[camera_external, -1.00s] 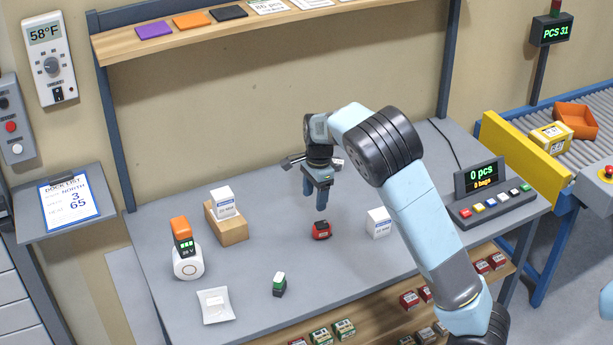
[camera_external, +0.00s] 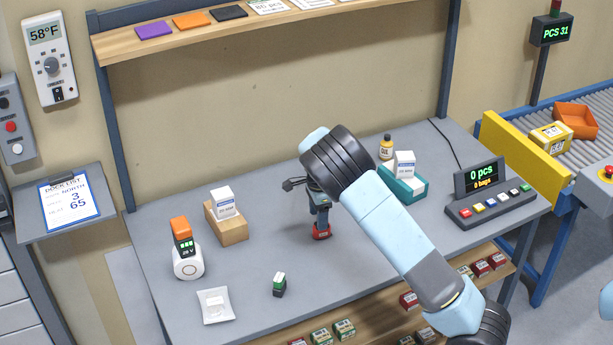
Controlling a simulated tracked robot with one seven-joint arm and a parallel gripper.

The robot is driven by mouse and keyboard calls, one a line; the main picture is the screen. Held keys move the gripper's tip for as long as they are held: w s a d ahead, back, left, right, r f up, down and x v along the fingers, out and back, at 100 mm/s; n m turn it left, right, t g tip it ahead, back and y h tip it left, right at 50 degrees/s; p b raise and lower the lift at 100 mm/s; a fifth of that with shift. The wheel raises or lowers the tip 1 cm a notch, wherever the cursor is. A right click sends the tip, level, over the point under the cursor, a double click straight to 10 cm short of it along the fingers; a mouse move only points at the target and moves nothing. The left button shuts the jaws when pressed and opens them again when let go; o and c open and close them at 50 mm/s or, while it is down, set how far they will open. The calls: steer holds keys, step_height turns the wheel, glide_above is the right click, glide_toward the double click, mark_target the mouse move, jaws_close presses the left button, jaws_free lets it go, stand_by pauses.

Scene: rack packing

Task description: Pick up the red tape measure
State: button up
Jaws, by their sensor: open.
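The red tape measure (camera_external: 321,232) sits on the grey table near its middle. My gripper (camera_external: 320,224) points straight down over it, with its fingers low at the tape measure's top and sides. The jaws are open. The arm comes in from the lower right and hides part of the gripper. I cannot tell whether the fingers touch the tape measure.
A teal tray (camera_external: 416,190), a bottle (camera_external: 386,147) and a counter console (camera_external: 484,196) stand right.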

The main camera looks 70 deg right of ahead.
steer(key=shift+s+a+f, duration=0.1)
steer(key=shift+s+f, duration=0.1)
steer(key=shift+f, duration=0.55)
steer(key=shift+s+d+f, duration=0.1)
steer(key=shift+s+f, duration=0.1)
steer(key=shift+f, duration=0.6)
steer(key=shift+s+a+f, duration=0.1)
steer(key=shift+s+f, duration=0.1)
steer(key=shift+f, duration=1)
steer(key=shift+c, duration=0.2)
steer(key=c, duration=1.1)
steer(key=shift+r, duration=0.2)
